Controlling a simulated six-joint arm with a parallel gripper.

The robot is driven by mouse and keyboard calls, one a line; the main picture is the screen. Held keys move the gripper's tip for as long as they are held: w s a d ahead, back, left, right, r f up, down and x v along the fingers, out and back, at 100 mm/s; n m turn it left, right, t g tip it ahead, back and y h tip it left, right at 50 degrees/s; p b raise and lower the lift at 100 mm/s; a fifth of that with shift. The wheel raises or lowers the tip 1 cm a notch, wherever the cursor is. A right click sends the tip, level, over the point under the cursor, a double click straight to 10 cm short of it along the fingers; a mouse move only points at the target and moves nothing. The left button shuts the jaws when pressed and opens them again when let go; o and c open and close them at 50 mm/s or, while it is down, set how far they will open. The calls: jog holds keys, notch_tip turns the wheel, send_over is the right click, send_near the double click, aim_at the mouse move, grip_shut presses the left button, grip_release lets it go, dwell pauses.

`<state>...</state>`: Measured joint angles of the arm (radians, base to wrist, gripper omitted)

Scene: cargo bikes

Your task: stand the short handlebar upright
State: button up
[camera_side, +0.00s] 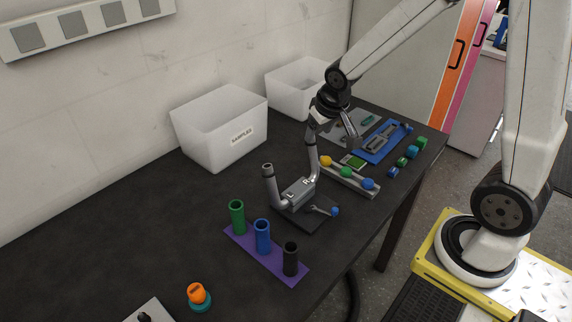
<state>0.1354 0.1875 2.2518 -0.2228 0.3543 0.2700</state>
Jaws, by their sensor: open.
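A grey bar with two raised, dark-tipped ends (269,186) stands on a dark plate (313,222), its block marked L and R. It looks like a handlebar, but I cannot tell whether it is the short one. A small lever with a blue ball (335,211) is beside the block. Another grey piece (383,138) lies flat in a blue tray (366,158); its exact shape is unclear. My gripper (334,134) is open, pointing down near the R-side end. From this angle I cannot tell whether it touches that end.
Green, blue and black cylinders (263,238) stand on a purple strip. A rail (352,184) carries yellow, green and blue knobs. Two white bins (221,128) stand against the wall. Small blocks (401,161) line the right edge. An orange-topped knob (196,293) is in front.

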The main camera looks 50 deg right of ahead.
jog(key=shift+s+r, duration=0.15)
jog(key=shift+r, duration=0.2)
jog(key=shift+w, duration=0.2)
grip_shut()
jog(key=w+d+m+g+y, duration=0.2)
jog(key=w+d+g, duration=0.3)
jog(key=w+g, duration=0.4)
jog(key=shift+w+r+m+y, duration=0.3)
jog(key=shift+w+r+m, duration=0.1)
jog(key=shift+w, duration=1.6)
